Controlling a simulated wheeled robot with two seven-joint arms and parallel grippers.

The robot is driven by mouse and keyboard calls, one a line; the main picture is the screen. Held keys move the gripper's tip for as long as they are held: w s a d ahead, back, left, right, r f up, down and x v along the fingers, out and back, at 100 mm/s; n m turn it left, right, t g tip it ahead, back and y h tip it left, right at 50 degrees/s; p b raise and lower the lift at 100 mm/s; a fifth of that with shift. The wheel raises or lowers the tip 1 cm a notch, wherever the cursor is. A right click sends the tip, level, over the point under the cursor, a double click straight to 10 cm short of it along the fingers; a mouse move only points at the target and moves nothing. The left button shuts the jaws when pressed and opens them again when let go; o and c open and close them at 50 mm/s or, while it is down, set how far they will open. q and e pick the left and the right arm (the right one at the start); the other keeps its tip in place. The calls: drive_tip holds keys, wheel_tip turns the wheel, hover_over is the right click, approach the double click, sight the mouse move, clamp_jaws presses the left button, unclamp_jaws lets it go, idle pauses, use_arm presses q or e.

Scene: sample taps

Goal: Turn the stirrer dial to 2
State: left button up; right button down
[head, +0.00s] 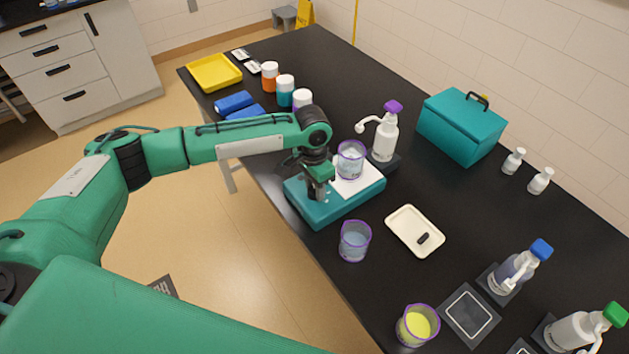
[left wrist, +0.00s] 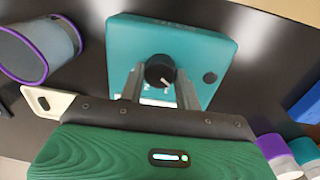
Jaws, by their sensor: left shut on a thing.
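The teal stirrer (head: 335,199) stands on the black bench, with a white top plate (head: 362,181) and a clear beaker (head: 350,160) on that plate. In the left wrist view the stirrer body (left wrist: 190,35) fills the upper middle. Its black dial (left wrist: 160,71) carries a pale pointer line; the scale numbers cannot be read. My left gripper (head: 318,190) is at the stirrer's front; in the left wrist view its fingers (left wrist: 160,80) stand on both sides of the dial, shut on it. In the head view my gripper hides the dial. My right gripper is not in view.
A purple-capped bottle (head: 384,137) stands behind the stirrer. A yellow-filled beaker (head: 418,325) is at the front.

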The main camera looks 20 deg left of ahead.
use_arm(q)
drive_tip(key=m+p, duration=0.1)
drive_tip(key=m, duration=0.1)
drive_tip(key=m+p, duration=0.1)
drive_tip(key=shift+d+r+m+p, duration=0.1)
drive_tip(key=shift+r+m+p, duration=0.1)
drive_tip(key=shift+m+p, duration=0.2)
drive_tip(key=m+p, duration=0.1)
drive_tip(key=m, duration=0.2)
drive_tip(key=shift+m+p, duration=0.3)
drive_tip(key=shift+p, duration=0.05)
drive_tip(key=m+p, duration=0.1)
drive_tip(key=m, duration=0.2)
drive_tip(key=shift+f+m, duration=0.1)
drive_tip(key=shift+m, duration=0.2)
drive_tip(key=shift+s+d+m+y+p, duration=0.1)
drive_tip(key=shift+m+y+p, duration=0.3)
drive_tip(key=shift+m, duration=1.8)
drive_tip(key=o, duration=1)
drive_tip(key=shift+c, duration=0.2)
